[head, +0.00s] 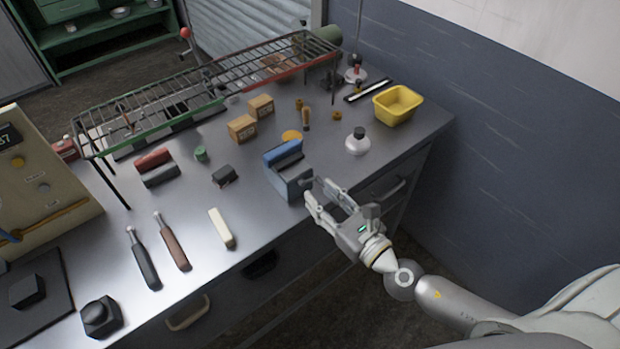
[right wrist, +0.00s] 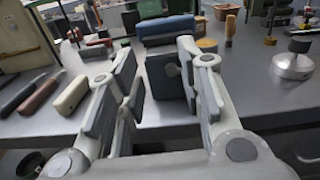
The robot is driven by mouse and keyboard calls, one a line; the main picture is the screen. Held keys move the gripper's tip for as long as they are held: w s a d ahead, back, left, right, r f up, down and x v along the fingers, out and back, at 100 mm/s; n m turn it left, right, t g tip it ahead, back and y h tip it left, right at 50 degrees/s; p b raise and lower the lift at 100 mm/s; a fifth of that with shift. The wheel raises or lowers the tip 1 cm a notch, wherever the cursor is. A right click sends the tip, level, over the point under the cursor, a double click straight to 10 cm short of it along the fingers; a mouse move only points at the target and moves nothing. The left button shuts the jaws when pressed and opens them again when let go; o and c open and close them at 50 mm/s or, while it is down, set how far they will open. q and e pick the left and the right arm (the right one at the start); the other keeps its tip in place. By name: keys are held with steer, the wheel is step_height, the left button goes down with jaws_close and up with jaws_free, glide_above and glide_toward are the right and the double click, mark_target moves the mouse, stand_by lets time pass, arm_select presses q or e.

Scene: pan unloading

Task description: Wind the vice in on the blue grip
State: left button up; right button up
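The blue-grey vice (head: 291,185) stands at the front edge of the metal bench, right of the middle. The blue grip (head: 283,151) shows as a brighter blue bar along its top; I cannot tell whether the jaws touch it. In the right wrist view the blue grip (right wrist: 165,27) lies behind the vice's dark front face (right wrist: 160,88), which has a small round end (right wrist: 172,70). My right gripper (head: 322,190) is open and empty just in front of the vice. The wrist view shows its fingers (right wrist: 158,75) spread either side of the front face. My left gripper is out of view.
A white-and-black knob-topped weight (head: 357,142) and a yellow tub (head: 398,104) stand right of the vice. A small dark block (head: 224,176) and a cream bar (head: 221,228) lie to the left. A wire rack (head: 190,85) spans the back.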

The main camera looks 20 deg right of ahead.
steer(key=shift+p+x, duration=0.65)
steer(key=shift+x, duration=1.85)
steer(key=shift+c, duration=0.2)
jaws_close()
steer(key=c, duration=0.7)
jaws_free()
steer(key=o, duration=0.7)
steer(key=shift+o, duration=0.2)
steer(key=shift+s, duration=0.1)
steer(key=v, duration=1.2)
